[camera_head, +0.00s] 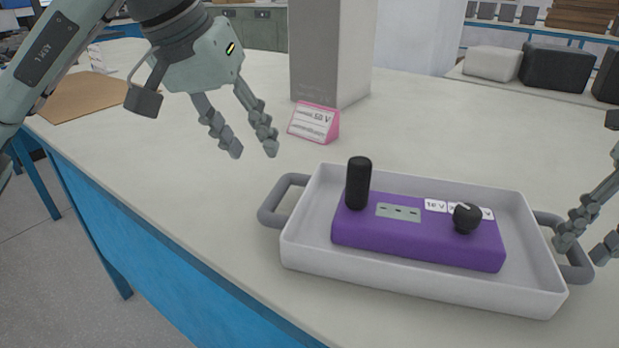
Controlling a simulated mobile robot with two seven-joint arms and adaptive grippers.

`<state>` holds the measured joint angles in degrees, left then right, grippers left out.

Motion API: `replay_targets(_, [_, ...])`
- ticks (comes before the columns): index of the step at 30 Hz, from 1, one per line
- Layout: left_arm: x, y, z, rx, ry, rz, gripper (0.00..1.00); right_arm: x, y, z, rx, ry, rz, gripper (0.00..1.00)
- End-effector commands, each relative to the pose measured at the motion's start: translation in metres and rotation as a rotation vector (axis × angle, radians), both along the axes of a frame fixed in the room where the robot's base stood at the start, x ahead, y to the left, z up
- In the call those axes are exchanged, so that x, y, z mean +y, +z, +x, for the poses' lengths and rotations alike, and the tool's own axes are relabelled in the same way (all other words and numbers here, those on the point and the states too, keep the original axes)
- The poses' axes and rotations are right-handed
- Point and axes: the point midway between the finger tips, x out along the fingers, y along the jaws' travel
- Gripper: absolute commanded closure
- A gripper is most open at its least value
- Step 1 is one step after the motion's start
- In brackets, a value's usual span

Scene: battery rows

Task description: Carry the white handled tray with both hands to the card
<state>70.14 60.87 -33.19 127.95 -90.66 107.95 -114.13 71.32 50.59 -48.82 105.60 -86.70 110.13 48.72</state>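The white tray (420,290) with grey handles stands on the table at the right front. A purple device (400,244) with a black cylinder (359,184) and a black knob (466,217) lies in it. The pink-edged card (313,122) stands behind the tray, to its left, before a grey column. My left gripper (255,155) is open and empty above the table, up and left of the tray's left handle (281,201). My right gripper (590,243) is open at the tray's right handle (575,262), partly cut off by the picture edge; I cannot tell if it touches.
The tall grey column (328,50) stands right behind the card. A brown board (85,97) lies at the table's far left. The light table top (180,190) is clear left of the tray, up to the blue-sided front edge. Black and white blocks (555,67) sit at the back right.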

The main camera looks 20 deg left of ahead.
Motion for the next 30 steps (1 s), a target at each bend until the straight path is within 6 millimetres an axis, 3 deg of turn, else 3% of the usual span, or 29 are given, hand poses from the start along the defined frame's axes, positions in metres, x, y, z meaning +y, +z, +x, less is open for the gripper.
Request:
replay_targets(6, [0.0, 0.0, 0.0, 0.0, 0.0, 0.0, 0.62, -0.009, 0.05, 0.002, -0.005, -0.001, 0.001, 0.62])
replay_targets(12, [0.0, 0.0, 0.0, 0.0, 0.0, 0.0, 0.62, -0.016, 0.079, 0.002, -0.003, -0.002, -0.002, 0.62])
replay_targets(18, [0.0, 0.0, 0.0, 0.0, 0.0, 0.0, 0.62, -0.018, 0.09, 0.001, -0.001, 0.0, -0.001, 0.62])
replay_targets(30, [0.003, -0.002, 0.0, -0.001, 0.002, 0.0, 0.62, -0.018, 0.087, 0.001, 0.001, 0.0, 0.0, 0.62])
